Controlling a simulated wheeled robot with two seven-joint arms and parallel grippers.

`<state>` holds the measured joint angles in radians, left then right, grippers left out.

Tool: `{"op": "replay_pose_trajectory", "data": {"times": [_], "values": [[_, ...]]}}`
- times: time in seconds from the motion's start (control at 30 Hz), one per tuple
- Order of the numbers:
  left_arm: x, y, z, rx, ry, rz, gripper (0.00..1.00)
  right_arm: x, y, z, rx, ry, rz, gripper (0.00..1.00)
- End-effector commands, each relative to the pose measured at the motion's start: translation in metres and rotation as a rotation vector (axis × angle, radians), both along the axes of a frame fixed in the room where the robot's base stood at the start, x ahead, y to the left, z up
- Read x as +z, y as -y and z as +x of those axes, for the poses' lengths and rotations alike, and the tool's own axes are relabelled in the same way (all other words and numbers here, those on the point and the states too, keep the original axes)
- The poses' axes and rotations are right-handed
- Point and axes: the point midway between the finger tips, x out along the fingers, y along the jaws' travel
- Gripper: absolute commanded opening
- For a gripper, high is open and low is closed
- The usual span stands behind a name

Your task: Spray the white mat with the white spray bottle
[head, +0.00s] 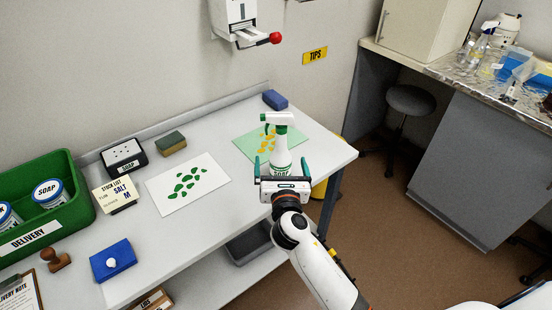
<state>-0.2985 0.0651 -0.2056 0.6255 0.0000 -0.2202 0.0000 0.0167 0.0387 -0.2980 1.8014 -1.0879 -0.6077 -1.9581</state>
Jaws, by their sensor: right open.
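The white spray bottle (281,152) with green markings stands upright at the front right of the bench, at the front edge of a green mat (245,141) with yellow spots. My right gripper (281,166) is open, its two green-tipped fingers on either side of the bottle's lower body. I cannot tell whether they touch it. The gripper hides the bottle's base. The white mat (215,184) with green spots lies flat to the left of the bottle. My left gripper is not in view.
A blue block (275,100) lies at the back. A green delivery crate (75,195) and blue box (112,262) are at left.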

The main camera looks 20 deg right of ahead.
Motion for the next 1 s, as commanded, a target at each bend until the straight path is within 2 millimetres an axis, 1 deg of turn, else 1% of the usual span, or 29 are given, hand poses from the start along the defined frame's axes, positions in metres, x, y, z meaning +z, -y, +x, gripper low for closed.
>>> {"op": "replay_pose_trajectory", "data": {"times": [0.03, 0.1, 0.17, 0.33, 0.7, 1.0], "values": [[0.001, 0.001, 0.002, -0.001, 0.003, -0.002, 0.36, 0.008, -0.003, 0.003, 0.006, 0.011, -0.049, 1.0], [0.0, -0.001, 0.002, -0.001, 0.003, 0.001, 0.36, 0.014, -0.004, 0.005, 0.011, 0.02, -0.093, 1.0], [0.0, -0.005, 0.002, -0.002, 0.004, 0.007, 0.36, 0.016, -0.004, 0.007, 0.013, 0.023, -0.109, 1.0], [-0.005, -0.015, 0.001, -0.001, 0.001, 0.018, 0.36, 0.015, 0.0, 0.02, 0.012, 0.024, -0.11, 1.0], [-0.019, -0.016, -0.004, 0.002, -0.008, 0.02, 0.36, 0.014, 0.01, 0.064, 0.012, 0.022, -0.105, 1.0], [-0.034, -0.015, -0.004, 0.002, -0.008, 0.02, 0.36, 0.012, 0.018, 0.098, 0.012, 0.021, -0.104, 1.0]]}}
